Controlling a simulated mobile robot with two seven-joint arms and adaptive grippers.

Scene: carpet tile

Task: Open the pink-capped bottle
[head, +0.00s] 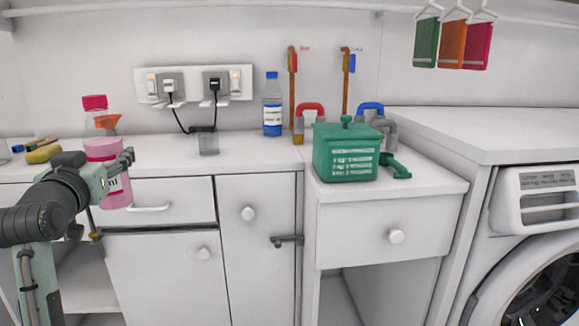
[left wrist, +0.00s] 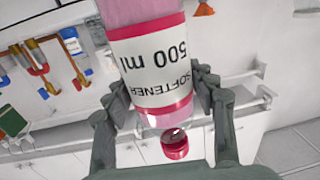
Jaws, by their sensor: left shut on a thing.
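The pink-capped bottle (head: 106,150) has a clear upper part, a pink body and a white label. In the left wrist view, the label on the bottle (left wrist: 150,65) reads "SOFTENER 500 ml". Its pink cap (head: 95,102) is at the top of the bottle and also shows in the left wrist view (left wrist: 175,145). My left gripper (head: 122,162) is shut around the bottle's body, with a finger on each side in the left wrist view (left wrist: 155,90). The bottle appears upright in front of the drawer fronts, its base clear of the counter. My right gripper is not in view.
An orange funnel-like item (head: 107,122) shows beside the bottle. A green lidded box (head: 346,155) sits to the right. The counter between cup and box is mostly clear.

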